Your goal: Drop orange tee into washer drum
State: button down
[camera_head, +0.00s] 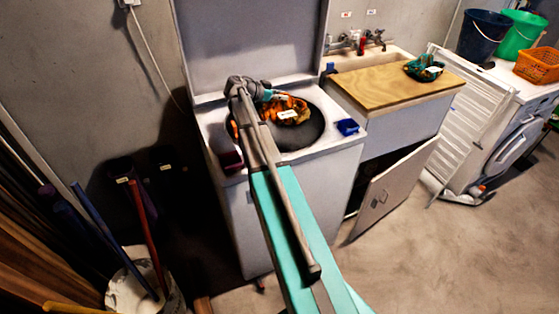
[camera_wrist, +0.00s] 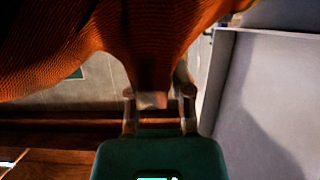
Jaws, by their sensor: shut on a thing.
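The orange tee (camera_head: 298,106) hangs from my gripper (camera_head: 270,95) and shows a white label in the head view. The wrist view shows the orange cloth (camera_wrist: 150,45) large and close, bunched between the fingers of my gripper (camera_wrist: 159,98), which is shut on it. The washer (camera_head: 335,160) is a white top-loader with its lid (camera_head: 250,45) standing open. Its dark round drum opening (camera_head: 305,138) lies under and around the tee in the picture. My arm hides the left part of the opening. I cannot tell how far the cloth hangs inside it.
A dark red item (camera_head: 231,161) and a blue item (camera_head: 347,127) sit on the washer's top rim. To the right are a wooden board (camera_head: 385,85), an open cabinet door (camera_head: 395,190) and a drying rack (camera_head: 475,95). A bucket with poles (camera_head: 130,295) stands front left.

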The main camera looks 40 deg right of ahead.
jog(key=shift+f+b, duration=0.85)
jog(key=shift+f, duration=0.3)
jog(key=shift+c, duration=2.2)
grip_release()
